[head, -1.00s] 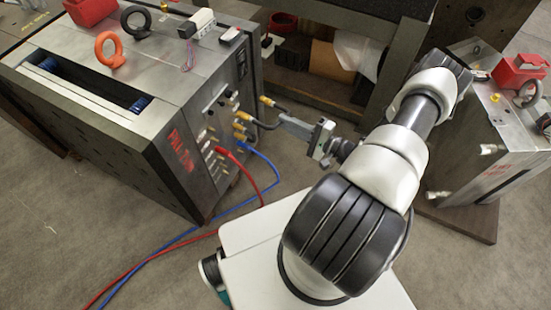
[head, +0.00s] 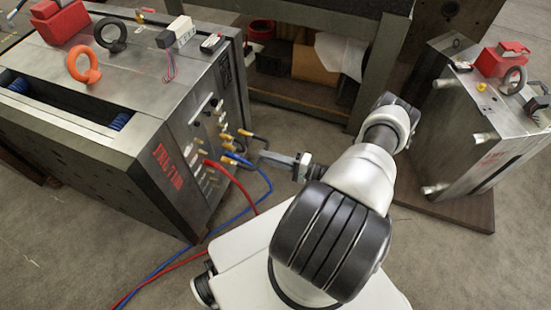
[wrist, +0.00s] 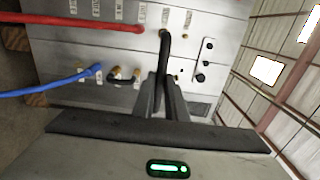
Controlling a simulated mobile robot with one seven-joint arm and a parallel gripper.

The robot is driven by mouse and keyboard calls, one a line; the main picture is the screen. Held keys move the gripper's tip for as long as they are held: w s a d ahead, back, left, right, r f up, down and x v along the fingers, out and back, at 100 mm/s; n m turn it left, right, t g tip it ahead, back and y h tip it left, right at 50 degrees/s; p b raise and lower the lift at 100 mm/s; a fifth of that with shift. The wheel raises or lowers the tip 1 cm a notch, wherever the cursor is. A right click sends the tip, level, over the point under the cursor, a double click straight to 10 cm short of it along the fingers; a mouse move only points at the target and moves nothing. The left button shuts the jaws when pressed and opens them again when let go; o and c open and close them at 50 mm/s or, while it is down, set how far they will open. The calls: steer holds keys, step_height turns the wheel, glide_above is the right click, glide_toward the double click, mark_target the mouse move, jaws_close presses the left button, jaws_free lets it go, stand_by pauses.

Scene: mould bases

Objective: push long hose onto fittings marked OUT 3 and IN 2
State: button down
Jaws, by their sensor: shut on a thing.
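The mould base with the fittings (head: 205,135) stands at left in the head view. Its side panel (wrist: 120,45) fills the upper part of the wrist view, with rows of brass fittings and small labels too small to read surely. My gripper (head: 264,154) is close in front of this panel. In the wrist view my gripper (wrist: 164,80) is shut on a black hose (wrist: 163,45), which runs up from the fingers to the panel. In the head view a black hose (head: 262,138) curves from a brass fitting near the gripper. Its far end is hidden or unclear.
A red hose (wrist: 60,22) and a blue hose (wrist: 45,88) run from the panel leftward; both trail on the floor in the head view. A second mould (head: 465,130) stands at right on a wooden board. A shelf (head: 310,85) stands behind.

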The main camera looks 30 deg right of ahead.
steer(key=shift+x, duration=2.25)
steer(key=shift+b, duration=0.5)
steer(key=shift+b+x, duration=0.95)
steer(key=shift+x, duration=1.1)
stand_by(0.4)
steer(key=c, duration=1.3)
jaws_free()
steer(key=shift+s+d, duration=0.1)
steer(key=shift+v, duration=3.4)
steer(key=shift+f+y, duration=0.15)
steer(key=shift+y, duration=0.15)
